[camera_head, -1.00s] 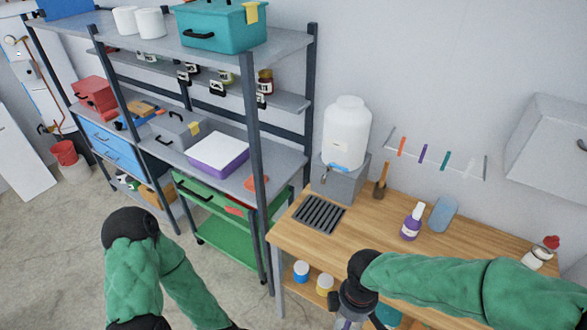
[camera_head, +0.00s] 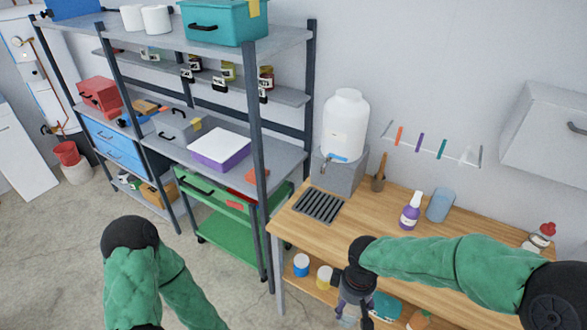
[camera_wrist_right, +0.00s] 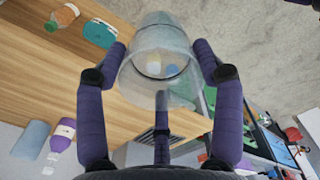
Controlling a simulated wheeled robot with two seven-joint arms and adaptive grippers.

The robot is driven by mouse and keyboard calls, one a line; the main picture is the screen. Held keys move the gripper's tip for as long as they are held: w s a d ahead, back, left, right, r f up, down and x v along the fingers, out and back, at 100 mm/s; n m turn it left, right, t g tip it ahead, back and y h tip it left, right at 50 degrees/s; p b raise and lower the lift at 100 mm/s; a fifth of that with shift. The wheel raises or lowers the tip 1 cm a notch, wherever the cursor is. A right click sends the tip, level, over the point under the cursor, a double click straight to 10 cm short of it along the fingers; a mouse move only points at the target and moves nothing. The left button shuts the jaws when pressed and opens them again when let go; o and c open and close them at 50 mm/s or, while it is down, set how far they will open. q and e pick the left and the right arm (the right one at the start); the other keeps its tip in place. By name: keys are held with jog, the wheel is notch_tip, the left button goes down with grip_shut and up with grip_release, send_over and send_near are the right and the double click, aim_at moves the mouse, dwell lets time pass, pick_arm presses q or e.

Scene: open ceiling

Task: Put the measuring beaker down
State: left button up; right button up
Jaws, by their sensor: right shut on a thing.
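My right gripper (camera_head: 354,292) points down in front of the wooden table's front edge in the head view. In the right wrist view, its purple fingers (camera_wrist_right: 160,58) are shut around a clear measuring beaker (camera_wrist_right: 157,35). In the head view the beaker is mostly hidden by the gripper and the bottom edge. The wooden table (camera_head: 311,233) has free surface behind the gripper. My left arm is at the lower left; its gripper is out of view.
Metal shelving (camera_head: 257,160) stands left.

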jog(key=w+d+f+m+b, duration=0.3)
jog(key=w+f+m+b, duration=0.2)
jog(key=f, duration=0.5)
jog(key=w+m, duration=0.2)
jog(key=w, duration=0.1)
jog(key=shift+w+d+f, duration=0.15)
jog(key=shift+w+f, duration=0.05)
jog(key=shift+w, duration=0.1)
